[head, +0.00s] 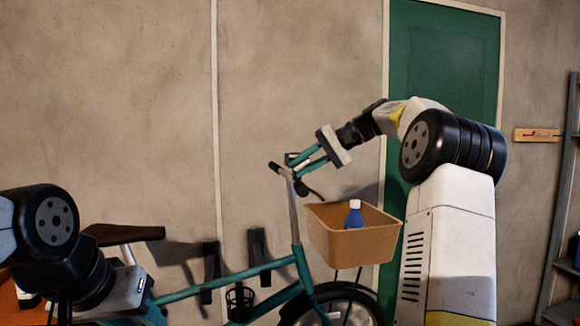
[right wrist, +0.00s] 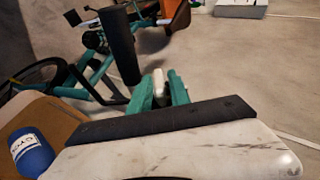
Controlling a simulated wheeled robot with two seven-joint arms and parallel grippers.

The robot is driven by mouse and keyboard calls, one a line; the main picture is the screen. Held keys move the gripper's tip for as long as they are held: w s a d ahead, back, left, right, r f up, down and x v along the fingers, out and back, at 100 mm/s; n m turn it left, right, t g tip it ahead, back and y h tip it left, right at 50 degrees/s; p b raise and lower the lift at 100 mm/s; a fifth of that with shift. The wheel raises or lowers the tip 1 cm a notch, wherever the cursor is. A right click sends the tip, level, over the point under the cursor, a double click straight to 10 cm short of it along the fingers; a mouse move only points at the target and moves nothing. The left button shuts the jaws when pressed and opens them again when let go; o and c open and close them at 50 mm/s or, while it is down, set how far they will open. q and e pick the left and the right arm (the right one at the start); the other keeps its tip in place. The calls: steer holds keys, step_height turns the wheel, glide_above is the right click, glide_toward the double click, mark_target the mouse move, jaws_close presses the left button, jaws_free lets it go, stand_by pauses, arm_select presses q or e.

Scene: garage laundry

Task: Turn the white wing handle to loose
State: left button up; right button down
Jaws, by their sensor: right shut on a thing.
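The white wing handle (right wrist: 159,84) shows in the right wrist view between the two teal fingers of my right gripper (right wrist: 162,92). The gripper is shut on it, and only its upper part shows.
An orange-tan basket (head: 350,243) with a blue bottle (head: 354,218) hangs at the bicycle's front, just below my right gripper. A dark saddle (head: 122,234) is at the left. A green door (head: 445,90) and grey wall lie behind; a shelf stands far right.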

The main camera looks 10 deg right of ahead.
steer(key=h, duration=0.3)
steer(key=n+h, duration=0.1)
steer(key=h, duration=0.2)
steer(key=shift+a+n+g, duration=0.1)
steer(key=shift+n+g, duration=0.2)
steer(key=h, duration=0.4)
steer(key=shift+n+h, duration=0.3)
steer(key=shift+n, duration=0.1)
steer(key=c, duration=1.5)
jaws_free()
steer(key=v, duration=0.7)
steer(key=shift+s+r, duration=0.25)
steer(key=shift+r, duration=0.05)
